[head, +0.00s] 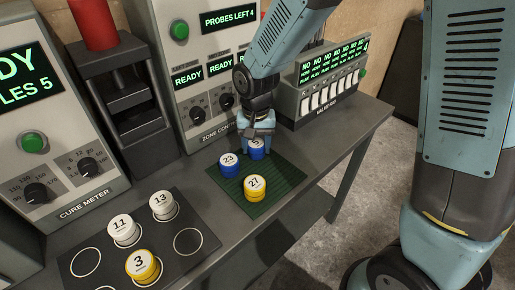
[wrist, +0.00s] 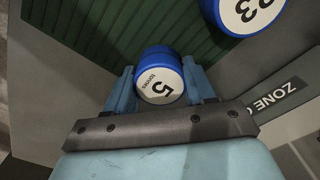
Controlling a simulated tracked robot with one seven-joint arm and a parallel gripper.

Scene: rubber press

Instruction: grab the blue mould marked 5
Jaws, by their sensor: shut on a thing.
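The blue mould marked 5 (wrist: 160,76) sits between the two fingers of my gripper (wrist: 162,88) in the wrist view, its white top with the 5 facing the camera. In the head view my gripper (head: 258,134) reaches down over the same mould (head: 257,151) at the back of the green mat (head: 283,184). My gripper is shut on it. I cannot tell whether the mould rests on the mat or is slightly raised.
A blue mould marked 23 (head: 229,163) stands close to the left, and a yellow mould marked 27 (head: 255,187) in front. Moulds 11 (head: 123,229), 13 (head: 162,204) and 3 (head: 142,265) stand on a circled plate. The zone controller (head: 205,75) and valve box (head: 325,90) stand behind.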

